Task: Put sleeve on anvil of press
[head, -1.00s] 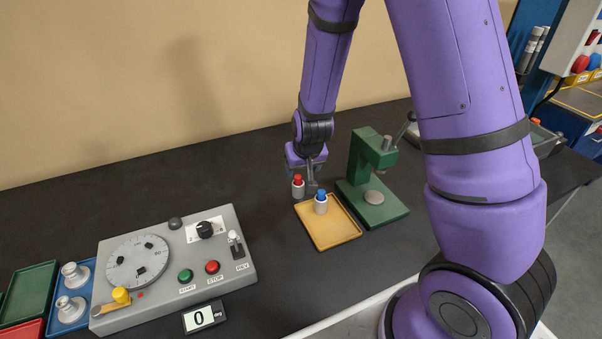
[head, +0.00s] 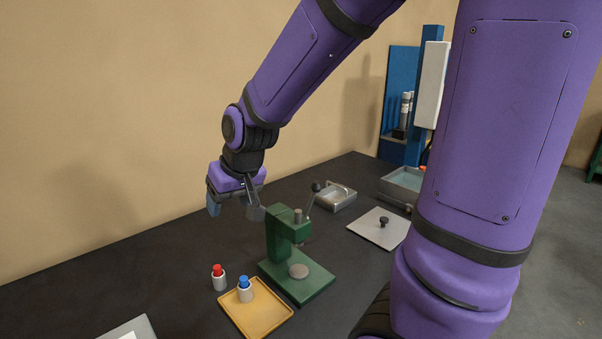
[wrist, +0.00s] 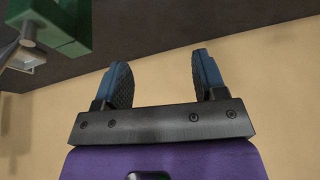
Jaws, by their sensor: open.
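The green press (head: 279,238) stands on the dark bench with a round grey anvil (head: 298,271) on its base; the anvil is bare. A pale cylinder with a blue top (head: 245,290) stands upright on the yellow tray. A similar cylinder with a red top (head: 219,278) stands upright on the bench just beside the tray. I cannot tell which of these is the sleeve. My gripper (head: 234,208) is open and empty, above the bench to the left of the press head. In the wrist view its blue fingers (wrist: 160,66) are apart with nothing between them, and part of the press (wrist: 68,22) shows at top left.
The yellow tray (head: 272,321) lies in front of the press base. A press lever with a dark knob (head: 316,187) sticks up at the right.

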